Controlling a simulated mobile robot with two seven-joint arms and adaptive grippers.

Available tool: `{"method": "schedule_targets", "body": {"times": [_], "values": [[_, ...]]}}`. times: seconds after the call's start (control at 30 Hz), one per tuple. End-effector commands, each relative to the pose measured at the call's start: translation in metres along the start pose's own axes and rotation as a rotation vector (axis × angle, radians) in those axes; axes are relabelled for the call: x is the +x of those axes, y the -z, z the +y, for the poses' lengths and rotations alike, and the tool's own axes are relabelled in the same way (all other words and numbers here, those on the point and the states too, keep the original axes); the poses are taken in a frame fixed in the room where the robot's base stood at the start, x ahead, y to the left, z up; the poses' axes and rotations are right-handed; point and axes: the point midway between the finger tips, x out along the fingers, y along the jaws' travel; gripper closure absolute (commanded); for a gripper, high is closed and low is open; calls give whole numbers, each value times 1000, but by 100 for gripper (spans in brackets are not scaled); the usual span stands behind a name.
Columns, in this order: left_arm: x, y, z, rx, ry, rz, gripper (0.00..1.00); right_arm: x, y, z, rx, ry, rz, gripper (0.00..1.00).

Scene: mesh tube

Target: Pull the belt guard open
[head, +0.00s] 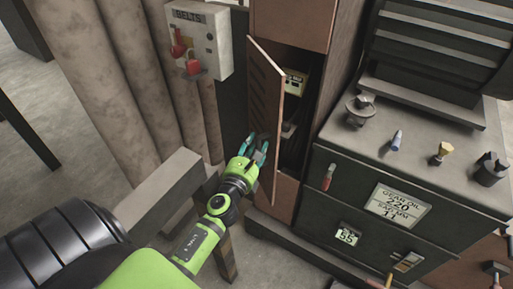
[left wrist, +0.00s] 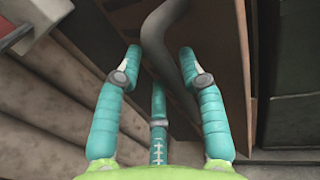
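The belt guard (head: 265,93) is a tall brown louvred door on a narrow brown cabinet. In the head view it stands ajar, and the dark inside of the cabinet shows to its right. My left gripper (head: 262,146) is at the door's lower part, with its teal fingers pointing up. In the left wrist view its fingers (left wrist: 158,62) are spread apart, with a curved grey bar or hose (left wrist: 165,40) beyond and between them. I cannot tell whether they touch it. A brown panel (left wrist: 217,45) rises at the right there. My right gripper is not in view.
A grey box marked BELTS (head: 205,40) with red switches hangs at upper left. A dark drawer cabinet (head: 345,205) stands to the right, with several small items on top. A beige beam (head: 160,190) lies left of my forearm. Open floor (head: 60,130) shows at left.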

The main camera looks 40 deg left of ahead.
Motion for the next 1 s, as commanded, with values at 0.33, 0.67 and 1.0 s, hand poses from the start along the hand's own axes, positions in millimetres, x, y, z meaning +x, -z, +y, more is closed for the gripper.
{"method": "schedule_targets", "body": {"times": [0.33, 0.67, 1.0], "values": [[-3, 2, -4, -2, 9, 3, 51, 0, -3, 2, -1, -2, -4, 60], [-54, 2, -2, -5, 3, 7, 51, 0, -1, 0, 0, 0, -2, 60], [-74, 1, -2, -3, 6, 2, 51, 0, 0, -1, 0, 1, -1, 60]]}}
